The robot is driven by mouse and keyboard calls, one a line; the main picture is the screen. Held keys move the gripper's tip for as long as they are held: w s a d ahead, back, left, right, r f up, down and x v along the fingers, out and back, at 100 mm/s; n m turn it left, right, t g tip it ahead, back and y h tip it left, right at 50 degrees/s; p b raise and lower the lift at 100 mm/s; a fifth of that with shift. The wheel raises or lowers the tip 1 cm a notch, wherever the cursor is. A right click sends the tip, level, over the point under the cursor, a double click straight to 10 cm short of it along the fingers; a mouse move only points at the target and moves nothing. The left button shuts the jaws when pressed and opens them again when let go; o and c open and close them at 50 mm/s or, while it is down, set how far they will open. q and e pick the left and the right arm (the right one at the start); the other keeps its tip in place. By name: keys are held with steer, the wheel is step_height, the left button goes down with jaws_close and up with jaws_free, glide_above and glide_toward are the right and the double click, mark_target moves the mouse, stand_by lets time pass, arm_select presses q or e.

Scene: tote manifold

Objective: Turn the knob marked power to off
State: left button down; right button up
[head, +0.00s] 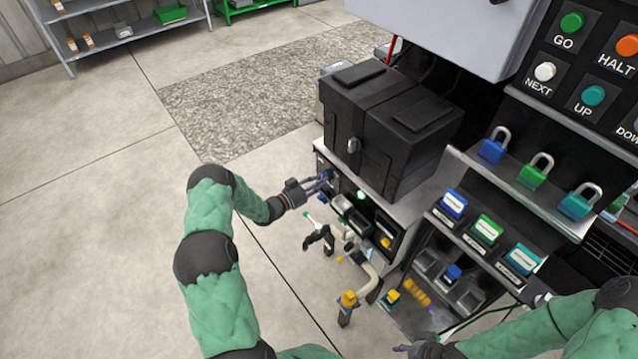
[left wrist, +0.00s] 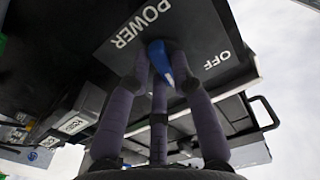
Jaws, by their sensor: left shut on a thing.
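The power knob (left wrist: 180,68) is blue and sits on a dark panel (left wrist: 105,55) with the white words POWER and OFF, in the left wrist view. My left gripper (left wrist: 160,62) is shut on the knob, with its purple-grey fingers around it. The fingers hide part of the knob, so its exact setting is hard to read. In the head view my left gripper (head: 326,181) reaches from the left to the machine's front panel, below the black case. My right gripper (head: 418,348) shows only partly at the bottom edge, and its fingers are unclear.
A black case (head: 385,125) stands on the machine above the panel. Valves and a pipe (head: 365,280) stick out below my left gripper. Coloured padlocks (head: 535,172) and labelled boxes (head: 487,230) line shelves at right. The floor at left is clear.

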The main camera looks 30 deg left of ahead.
arm_select(q)
steer(key=n, duration=1.1)
steer(key=shift+r, duration=0.2)
stand_by(0.4)
steer(key=c, duration=1.1)
jaws_free()
steer(key=shift+o, duration=0.2)
steer(key=v, duration=1.2)
